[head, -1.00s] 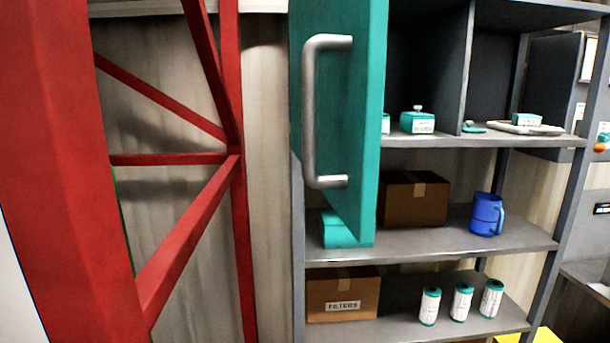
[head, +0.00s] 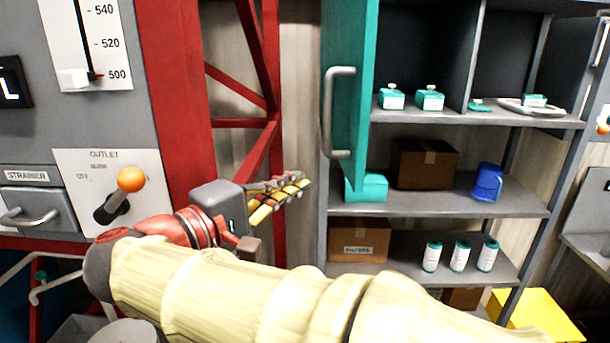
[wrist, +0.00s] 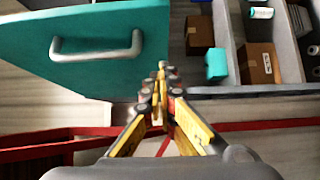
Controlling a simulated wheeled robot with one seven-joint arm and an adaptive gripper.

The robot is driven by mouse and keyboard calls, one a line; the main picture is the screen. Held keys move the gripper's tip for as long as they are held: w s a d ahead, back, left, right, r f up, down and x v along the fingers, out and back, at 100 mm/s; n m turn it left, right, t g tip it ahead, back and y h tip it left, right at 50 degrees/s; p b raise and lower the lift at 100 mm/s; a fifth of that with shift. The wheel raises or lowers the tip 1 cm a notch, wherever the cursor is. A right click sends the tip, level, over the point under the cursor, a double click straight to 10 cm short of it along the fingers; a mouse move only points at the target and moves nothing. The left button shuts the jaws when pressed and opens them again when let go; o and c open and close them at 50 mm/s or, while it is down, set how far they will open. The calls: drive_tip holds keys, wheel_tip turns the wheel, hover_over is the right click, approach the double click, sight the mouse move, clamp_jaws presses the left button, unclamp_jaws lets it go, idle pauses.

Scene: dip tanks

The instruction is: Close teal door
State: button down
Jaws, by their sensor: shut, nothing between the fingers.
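The teal door (head: 356,90) stands swung open at the left side of the grey shelf cabinet, with a silver bar handle (head: 338,112) on its face. It also shows in the wrist view (wrist: 100,75), at upper left, with its handle (wrist: 97,48). My gripper (head: 303,184) is shut and empty, with yellow fingers pointing right, left of the door's lower part in the head view.
The cabinet shelves hold teal boxes (head: 429,98), cardboard boxes (head: 424,164), a blue jug (head: 487,182) and several canisters (head: 459,255). A red frame (head: 176,90) stands left of the cabinet. A panel with an orange-knobbed lever (head: 130,179) is farther left.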

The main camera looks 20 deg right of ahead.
drive_tip(key=x, duration=0.9)
drive_tip(key=shift+d, duration=0.1)
